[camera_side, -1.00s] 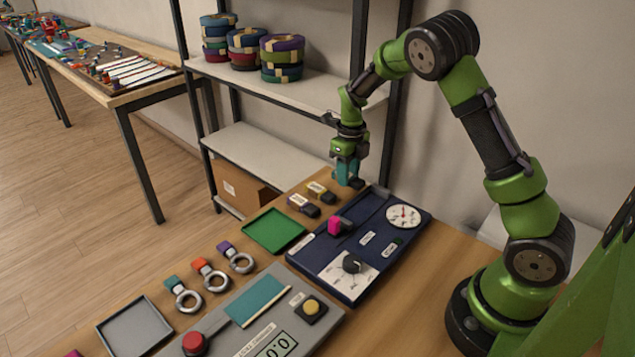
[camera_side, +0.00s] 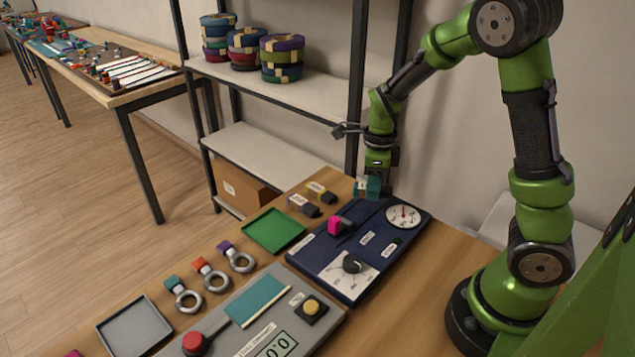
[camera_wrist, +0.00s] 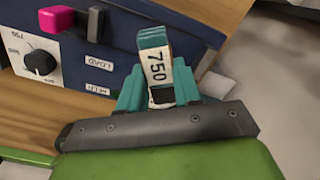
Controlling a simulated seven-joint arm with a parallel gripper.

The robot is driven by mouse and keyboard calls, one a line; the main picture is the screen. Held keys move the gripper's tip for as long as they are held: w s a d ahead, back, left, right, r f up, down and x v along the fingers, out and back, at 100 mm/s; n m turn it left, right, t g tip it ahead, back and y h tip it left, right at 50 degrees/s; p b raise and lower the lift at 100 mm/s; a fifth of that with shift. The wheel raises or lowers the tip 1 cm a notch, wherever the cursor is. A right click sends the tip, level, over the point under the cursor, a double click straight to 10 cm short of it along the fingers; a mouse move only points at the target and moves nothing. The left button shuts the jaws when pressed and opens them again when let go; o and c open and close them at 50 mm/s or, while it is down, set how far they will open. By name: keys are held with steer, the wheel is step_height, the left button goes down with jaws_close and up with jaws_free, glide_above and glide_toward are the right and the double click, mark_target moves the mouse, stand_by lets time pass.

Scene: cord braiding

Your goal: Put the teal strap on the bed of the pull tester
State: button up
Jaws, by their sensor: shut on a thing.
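The teal strap is a folded bundle with a white band marked 750, seen in the wrist view (camera_wrist: 153,38). My gripper (camera_side: 378,184) is shut on it, and the strap (camera_side: 364,188) shows at the gripper's left side. The pull tester (camera_side: 335,262) is a navy blue unit with a round gauge, a dial knob and a pink part on its top. The strap is at the tester's far edge; I cannot tell whether it touches the tester. In the wrist view the tester (camera_wrist: 115,75) lies behind and left of the strap. The gripper partly hides the strap.
Two banded bundles (camera_side: 312,198) lie left of the tester. A green tray (camera_side: 272,230), a grey tray (camera_side: 132,326) and several ringed tags (camera_side: 211,276) stand nearby. A grey panel (camera_side: 215,322) with red and yellow buttons is in front. A shelf post (camera_side: 357,85) rises behind my gripper.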

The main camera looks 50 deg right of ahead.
steer(key=n, duration=0.2)
steer(key=r+n, duration=0.1)
steer(key=n, duration=0.1)
steer(key=w+n, duration=0.1)
steer(key=n, duration=0.1)
steer(key=shift+r+n, duration=0.15)
steer(key=shift+n, duration=0.25)
steer(key=n, duration=0.4)
steer(key=shift+w+r+n, duration=0.1)
steer(key=shift+r+n, duration=0.1)
steer(key=shift+n, duration=0.1)
steer(key=shift+f, duration=2.75)
steer(key=shift+f, duration=0.25)
steer(key=o, duration=1.1)
steer(key=shift+o, duration=0.2)
